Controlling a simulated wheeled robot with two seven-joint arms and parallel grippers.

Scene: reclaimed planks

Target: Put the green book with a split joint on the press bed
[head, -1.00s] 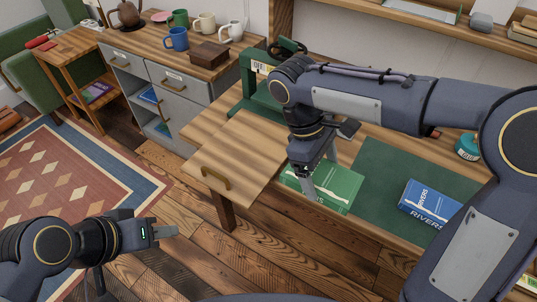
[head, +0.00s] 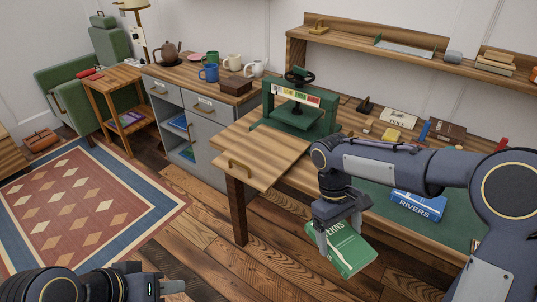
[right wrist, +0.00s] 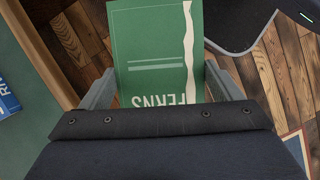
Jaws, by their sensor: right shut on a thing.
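The green book (head: 352,254), with "FERNS" on its cover, hangs tilted in front of the bench, over the floor. My right gripper (head: 340,228) is shut on it. In the right wrist view the same book (right wrist: 150,45) lies between the fingers, with a pale jagged strip down one side of its cover. The green press (head: 272,107) with a black handwheel stands on the bench, behind and left of the book. Its bed (head: 293,134) is partly shaded under the platen, and I see no book on it. My left gripper (head: 172,287) is low at left, apart from everything; its finger gap is unclear.
A blue "RIVERS" book (head: 418,206) lies on the dark green mat (head: 462,233). A pulled-out wooden board (head: 240,152) juts left of the press. Small items lie along the bench back, below a shelf (head: 420,50). My right arm spans the bench.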

